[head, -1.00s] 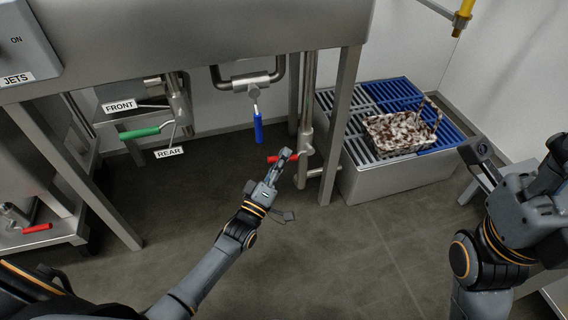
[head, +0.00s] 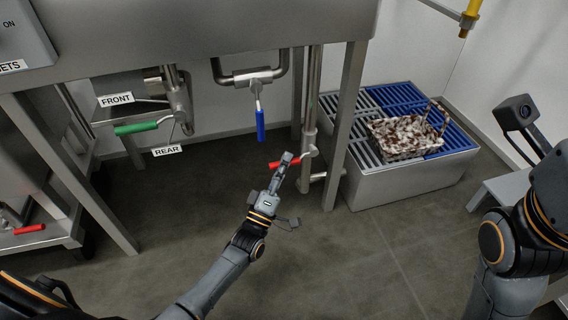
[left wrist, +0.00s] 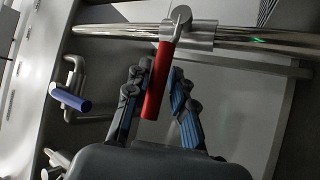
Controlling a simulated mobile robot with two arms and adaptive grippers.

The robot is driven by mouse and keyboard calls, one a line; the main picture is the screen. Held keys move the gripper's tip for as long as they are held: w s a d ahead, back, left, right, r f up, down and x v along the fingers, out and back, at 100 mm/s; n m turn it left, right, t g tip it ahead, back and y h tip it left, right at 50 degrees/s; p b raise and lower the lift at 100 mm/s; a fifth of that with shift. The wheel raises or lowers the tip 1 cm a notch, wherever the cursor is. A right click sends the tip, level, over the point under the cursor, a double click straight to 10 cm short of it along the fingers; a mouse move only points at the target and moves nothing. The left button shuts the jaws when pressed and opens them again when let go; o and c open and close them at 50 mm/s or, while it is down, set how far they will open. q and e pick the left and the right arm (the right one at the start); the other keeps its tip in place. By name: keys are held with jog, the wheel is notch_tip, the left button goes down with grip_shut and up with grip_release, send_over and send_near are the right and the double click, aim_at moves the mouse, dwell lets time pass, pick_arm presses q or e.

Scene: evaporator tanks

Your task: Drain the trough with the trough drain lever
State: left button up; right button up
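A red lever (head: 276,164) sits on the vertical drain pipe (head: 309,110) under the steel trough (head: 200,35); which lever is the trough drain lever is not labelled. My left gripper (head: 283,160) is at the red lever and partly covers it. In the left wrist view, the red handle (left wrist: 158,85) hangs from a steel pipe and lies between the two spread fingers of my left gripper (left wrist: 156,76). A gap shows on each side of the handle, so the gripper is open. My right arm is at the right edge, with its gripper out of view.
A blue lever (head: 260,125) hangs left of the drain pipe. A green lever (head: 136,128) is farther left by the FRONT and REAR labels. A steel leg (head: 344,125) stands right of the pipe. A grated floor box (head: 405,180) holds a speckled basket (head: 405,140).

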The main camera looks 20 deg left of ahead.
pick_arm(q)
jog(key=shift+o, duration=0.5)
jog(key=v, duration=1.2)
